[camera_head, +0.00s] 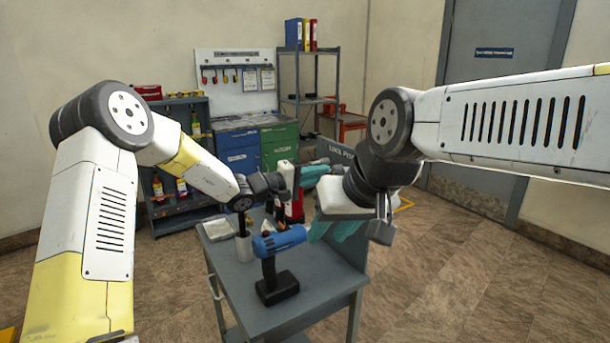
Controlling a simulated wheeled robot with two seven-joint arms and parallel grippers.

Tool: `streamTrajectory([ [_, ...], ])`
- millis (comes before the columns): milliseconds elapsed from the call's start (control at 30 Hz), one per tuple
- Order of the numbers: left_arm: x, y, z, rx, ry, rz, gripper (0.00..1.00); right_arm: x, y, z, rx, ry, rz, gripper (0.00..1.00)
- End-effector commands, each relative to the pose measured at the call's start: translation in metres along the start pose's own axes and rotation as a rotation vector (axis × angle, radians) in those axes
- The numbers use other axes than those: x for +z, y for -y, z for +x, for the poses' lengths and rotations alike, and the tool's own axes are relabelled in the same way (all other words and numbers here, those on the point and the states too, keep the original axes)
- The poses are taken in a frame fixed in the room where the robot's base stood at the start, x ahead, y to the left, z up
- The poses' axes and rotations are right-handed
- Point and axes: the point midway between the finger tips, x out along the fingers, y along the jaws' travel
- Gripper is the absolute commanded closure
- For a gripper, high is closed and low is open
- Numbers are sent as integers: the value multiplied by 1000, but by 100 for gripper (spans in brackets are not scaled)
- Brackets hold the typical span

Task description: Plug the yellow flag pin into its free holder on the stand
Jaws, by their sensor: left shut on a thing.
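My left gripper (318,172) has teal fingers and is above the back part of the grey table (318,290). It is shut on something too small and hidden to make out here. My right gripper (334,232) is lower and nearer, with its two teal fingers apart and nothing seen between them. It hangs over the right part of the table. A red, white and dark upright thing (291,208) stands on the table below my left gripper. I cannot tell whether it is the stand. I cannot make out the yellow flag pin or its free holder.
A blue and black cordless drill (280,262) stands at the table's front. A grey cup (244,248) and a pale packet (219,229) are at its left. A grey upright panel (343,165) rises at the back right. Cabinets (240,150) and shelves (307,100) stand along the wall.

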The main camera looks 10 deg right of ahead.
Motion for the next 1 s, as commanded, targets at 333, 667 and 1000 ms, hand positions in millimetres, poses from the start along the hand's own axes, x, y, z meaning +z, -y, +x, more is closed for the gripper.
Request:
streamTrajectory([
  [333,0,0,8,1,0,-1,100,0,0,0,0,0,0,65],
  [667,0,0,14,1,0,-1,100,0,0,0,0,0,0,65],
  [1000,0,0,17,1,0,-1,60,0,0,0,0,0,0,65],
])
